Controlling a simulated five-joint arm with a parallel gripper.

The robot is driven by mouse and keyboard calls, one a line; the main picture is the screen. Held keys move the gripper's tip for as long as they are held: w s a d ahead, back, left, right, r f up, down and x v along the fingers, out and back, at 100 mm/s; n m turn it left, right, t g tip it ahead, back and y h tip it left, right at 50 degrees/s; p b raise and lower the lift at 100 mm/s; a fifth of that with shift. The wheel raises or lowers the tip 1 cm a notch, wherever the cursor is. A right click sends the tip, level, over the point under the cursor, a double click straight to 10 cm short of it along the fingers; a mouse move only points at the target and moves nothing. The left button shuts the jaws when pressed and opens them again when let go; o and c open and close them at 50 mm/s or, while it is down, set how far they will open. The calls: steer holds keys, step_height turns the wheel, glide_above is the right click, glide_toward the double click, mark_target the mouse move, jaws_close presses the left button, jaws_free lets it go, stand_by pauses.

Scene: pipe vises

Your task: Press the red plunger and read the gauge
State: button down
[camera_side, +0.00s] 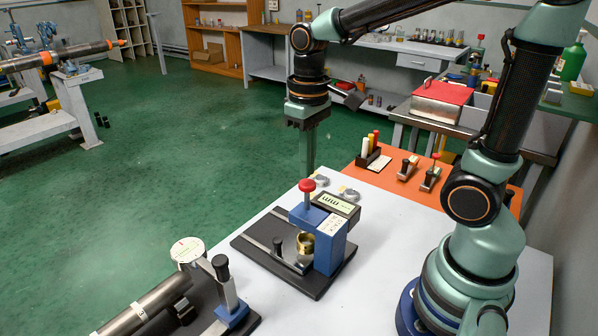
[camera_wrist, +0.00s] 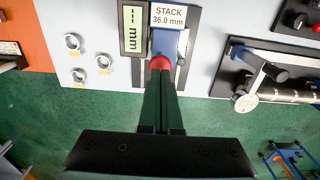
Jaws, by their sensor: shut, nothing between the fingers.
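The red plunger (camera_side: 307,186) stands upright on a blue press fixture (camera_side: 329,248) with a black base. My gripper (camera_side: 308,170) points down with its long fingers together and empty, the tips just above the red knob; I cannot tell if they touch. In the wrist view the fingertips (camera_wrist: 161,76) overlap part of the red knob (camera_wrist: 160,62). The gauge is a digital display (camera_side: 338,205) on top of the fixture; in the wrist view the display (camera_wrist: 132,28) shows dashes and "mm". A label beside it (camera_wrist: 168,16) reads "STACK 36.0 mm". A brass ring (camera_side: 305,243) sits in the fixture.
Loose metal rings (camera_wrist: 73,42) lie on the white table beside the fixture. A second vise with a round dial (camera_side: 187,250) and a steel pipe (camera_side: 147,307) stands at the front left. An orange mat (camera_side: 385,185) holds small tools at the back right.

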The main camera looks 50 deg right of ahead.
mark_target(307, 183)
steer(key=shift+f, duration=2.55)
steer(key=shift+r, duration=5.1)
